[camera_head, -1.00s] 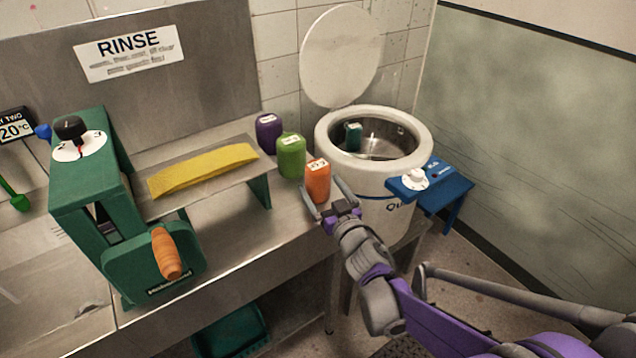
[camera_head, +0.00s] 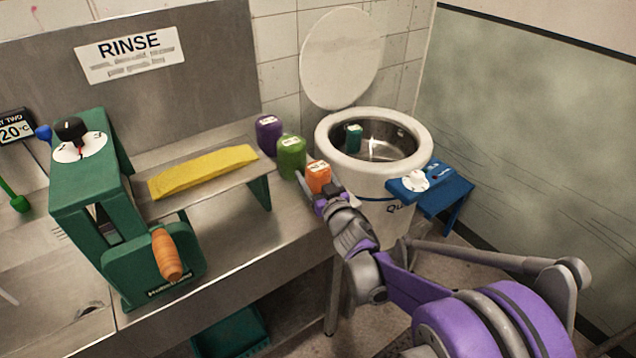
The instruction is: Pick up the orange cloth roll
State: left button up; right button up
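The orange cloth roll (camera_head: 318,175) stands upright with a white label on top, at the right end of the steel counter. It is the nearest of a row with a green roll (camera_head: 291,158) and a purple roll (camera_head: 268,135). My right gripper (camera_head: 316,184) is at the orange roll, with one finger along its left side and the other at its right. The fingers look spread around the roll, and the wrist hides its lower part. My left gripper is out of view.
A white drum (camera_head: 372,187) with its lid raised stands right behind the orange roll, with a teal roll (camera_head: 354,138) inside. A blue control box (camera_head: 432,182) is on its right. A yellow cloth (camera_head: 203,172) lies on the shelf left, beside a green wringer (camera_head: 80,178).

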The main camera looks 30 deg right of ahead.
jog(key=c, duration=0.9)
